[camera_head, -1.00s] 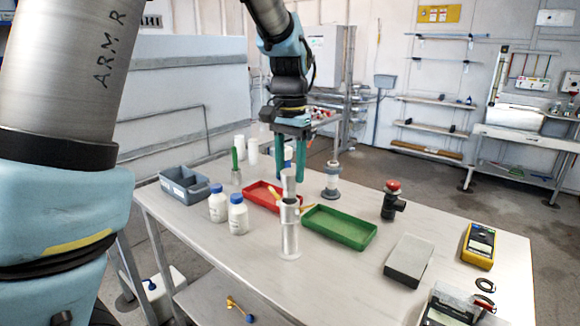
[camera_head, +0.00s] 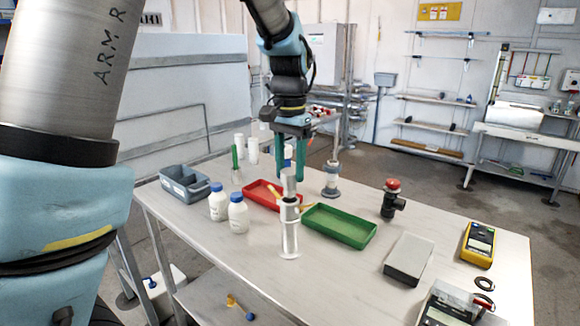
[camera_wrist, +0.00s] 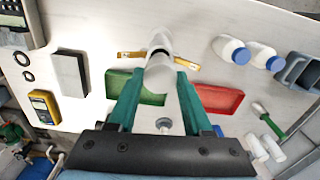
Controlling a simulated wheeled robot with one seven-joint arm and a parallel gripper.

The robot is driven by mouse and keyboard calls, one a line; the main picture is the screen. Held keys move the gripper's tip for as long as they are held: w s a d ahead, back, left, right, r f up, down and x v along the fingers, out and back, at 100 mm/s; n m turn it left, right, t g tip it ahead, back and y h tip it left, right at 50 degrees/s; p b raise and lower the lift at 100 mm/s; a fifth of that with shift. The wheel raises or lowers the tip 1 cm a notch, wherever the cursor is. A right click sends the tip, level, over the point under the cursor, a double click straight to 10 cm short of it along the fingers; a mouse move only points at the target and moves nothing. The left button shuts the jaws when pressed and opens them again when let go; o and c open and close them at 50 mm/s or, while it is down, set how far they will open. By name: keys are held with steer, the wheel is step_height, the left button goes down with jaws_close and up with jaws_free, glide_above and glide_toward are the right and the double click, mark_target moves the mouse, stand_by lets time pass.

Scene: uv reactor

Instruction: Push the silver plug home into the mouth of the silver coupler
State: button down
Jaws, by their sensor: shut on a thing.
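The silver coupler (camera_head: 289,235) stands upright on the bench top. In the wrist view its pale body (camera_wrist: 158,32) shows beyond the plug. The silver plug (camera_head: 289,184) is upright just above the coupler, in line with its mouth; I cannot tell whether its lower end has entered. In the wrist view the plug (camera_wrist: 160,77) lies between the fingers, and a dark band shows where it meets the coupler. My gripper (camera_head: 291,180) has green fingers, shut on the plug from above. The fingers hide part of the plug's sides.
A red tray (camera_head: 262,187) and a green tray (camera_head: 340,240) lie close behind the coupler. White bottles (camera_head: 238,222) with blue caps stand to its left. The bench in front is clear.

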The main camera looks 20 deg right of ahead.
mark_target(290, 184)
steer(key=shift+f+b, duration=1.15)
steer(key=shift+f, duration=1.15)
steer(key=shift+c, duration=1.2)
jaws_free()
steer(key=shift+r, duration=0.1)
step_height(290, 184, up, 11)
steer(key=shift+f+b, duration=0.1)
steer(key=shift+b, duration=0.7)
steer(key=w+a+f+n, duration=0.2)
steer(key=a+f, duration=0.2)
steer(key=a, duration=0.3)
steer(key=w+a+f+n, duration=0.1)
steer(key=a+f+n, duration=0.2)
steer(key=a+f, duration=0.3)
steer(key=s+a+f+n, duration=0.2)
steer(key=s+a+f, duration=0.1)
steer(key=a, duration=0.5)
steer(key=s+a+f+n+t, duration=0.1)
steer(key=s+a+f+n, duration=0.2)
steer(key=a, duration=0.6)
step_height(290, 184, down, 2)
steer(key=shift+s+a+f+t, duration=0.15)
steer(key=shift+s+t, duration=0.15)
steer(key=shift+s, duration=0.25)
